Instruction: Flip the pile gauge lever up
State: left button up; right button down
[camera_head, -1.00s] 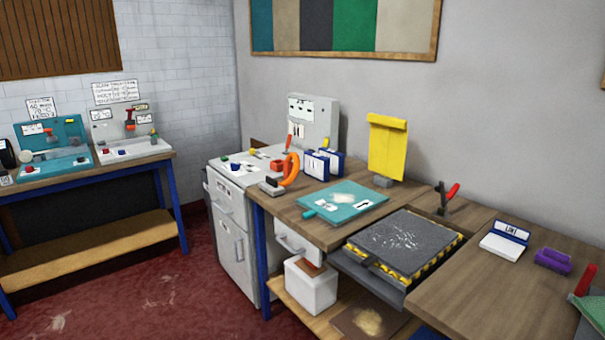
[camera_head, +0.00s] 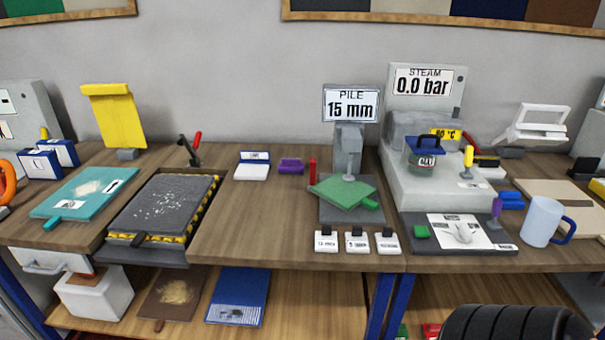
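The pile gauge (camera_head: 347,145) stands on the wooden table right of the picture's middle. Its display (camera_head: 350,104) reads "PILE 15 mm". A grey column rises over a dark base plate (camera_head: 330,213). A green sample piece (camera_head: 340,194) lies tilted across the plate under a thin grey probe. A short red upright bar (camera_head: 312,171), which looks like the lever, stands at the left side of the gauge; its lower end is hidden by the green piece. Neither gripper shows in the picture.
Three small labelled blocks (camera_head: 356,242) sit in front of the gauge. A purple block (camera_head: 291,166) lies to its left. The steam unit (camera_head: 425,165) stands close on its right. A dark ribbed rounded shape (camera_head: 515,322) fills the bottom right.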

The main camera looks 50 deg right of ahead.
aim_at(313, 161)
jog(key=z, duration=1.55)
